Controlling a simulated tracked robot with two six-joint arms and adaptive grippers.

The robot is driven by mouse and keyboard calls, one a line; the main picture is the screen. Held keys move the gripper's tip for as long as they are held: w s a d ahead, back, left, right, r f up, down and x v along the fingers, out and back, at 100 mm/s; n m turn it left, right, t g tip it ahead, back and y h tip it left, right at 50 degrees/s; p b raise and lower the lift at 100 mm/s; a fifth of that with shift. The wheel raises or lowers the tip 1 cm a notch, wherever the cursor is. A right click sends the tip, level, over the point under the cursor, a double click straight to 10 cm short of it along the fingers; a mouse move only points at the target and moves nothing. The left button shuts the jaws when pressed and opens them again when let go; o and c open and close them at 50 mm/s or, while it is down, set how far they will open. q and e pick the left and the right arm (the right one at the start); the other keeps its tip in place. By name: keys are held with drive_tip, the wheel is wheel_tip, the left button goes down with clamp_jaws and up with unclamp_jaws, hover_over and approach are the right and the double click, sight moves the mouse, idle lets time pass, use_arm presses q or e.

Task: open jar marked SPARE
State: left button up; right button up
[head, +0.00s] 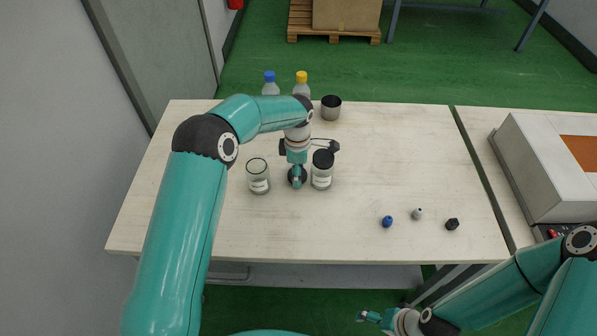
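An uncapped glass jar (259,180) with a white label stands on the table's left half. A glass jar with a black lid (322,171) and a white label stands to its right. The label text is too small to read. My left gripper (297,178) points down between the two jars. A round black piece, like a lid (298,174), shows at its fingertips; I cannot tell whether it is gripped or lies on the table. My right gripper (368,317) is low, in front of the table's front edge; its fingers are too small to judge.
A dark tool (325,145) lies behind the jars, partly hidden. Several small parts (417,214) lie front right. The table's right middle is clear.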

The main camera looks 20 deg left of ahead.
use_arm(q)
drive_tip(key=shift+f, duration=0.35)
drive_tip(key=shift+f, duration=0.2)
drive_tip(key=o, duration=1.3)
drive_tip(key=shift+r, duration=0.1)
drive_tip(key=shift+r, duration=0.1)
